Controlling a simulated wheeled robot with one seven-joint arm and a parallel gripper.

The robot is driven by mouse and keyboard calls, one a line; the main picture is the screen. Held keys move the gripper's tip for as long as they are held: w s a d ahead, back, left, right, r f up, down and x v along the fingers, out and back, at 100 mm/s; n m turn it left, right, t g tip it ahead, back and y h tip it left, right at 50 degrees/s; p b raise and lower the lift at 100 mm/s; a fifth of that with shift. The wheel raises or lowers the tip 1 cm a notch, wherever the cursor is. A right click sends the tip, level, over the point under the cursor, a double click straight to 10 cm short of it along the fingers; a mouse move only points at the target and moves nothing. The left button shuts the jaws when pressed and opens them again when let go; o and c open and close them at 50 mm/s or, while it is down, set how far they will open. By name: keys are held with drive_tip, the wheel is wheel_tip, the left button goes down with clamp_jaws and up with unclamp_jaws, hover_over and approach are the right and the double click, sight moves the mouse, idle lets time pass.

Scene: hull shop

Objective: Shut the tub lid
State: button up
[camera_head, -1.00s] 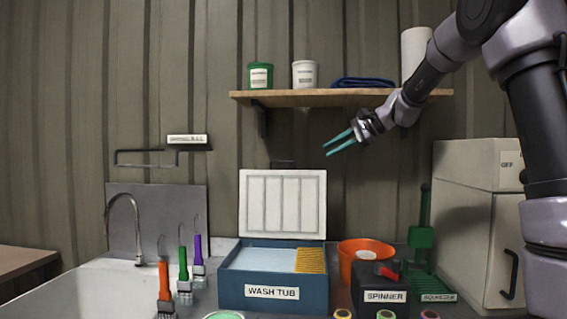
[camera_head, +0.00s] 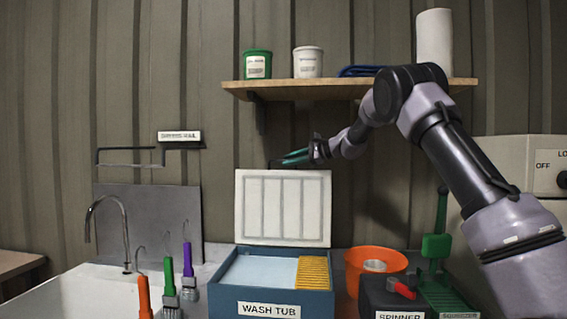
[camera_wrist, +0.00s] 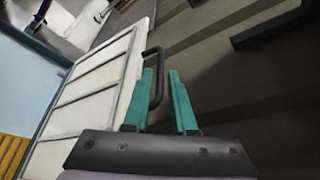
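The blue wash tub (camera_head: 272,301) stands on the counter, with pale water and a yellow ribbed strip inside. Its white panelled lid (camera_head: 283,207) stands open and upright at the tub's back edge. My gripper (camera_head: 285,160) is at the lid's top edge, its teal fingers pointing left. In the wrist view the lid (camera_wrist: 92,92) runs slantwise on the left, with a dark handle (camera_wrist: 158,82) on its edge. My gripper (camera_wrist: 167,85) has its fingers apart, and part of the handle shows close beside the left finger. I cannot tell whether they touch.
An orange bucket (camera_head: 362,262), a spinner (camera_head: 395,300) and a green squeezer (camera_head: 437,247) stand right of the tub. Brushes with orange, green and purple handles (camera_head: 187,258) stand left, by the sink. A wooden shelf (camera_head: 350,87) with pots hangs above my gripper.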

drive_tip(key=shift+x, duration=1.55)
clamp_jaws()
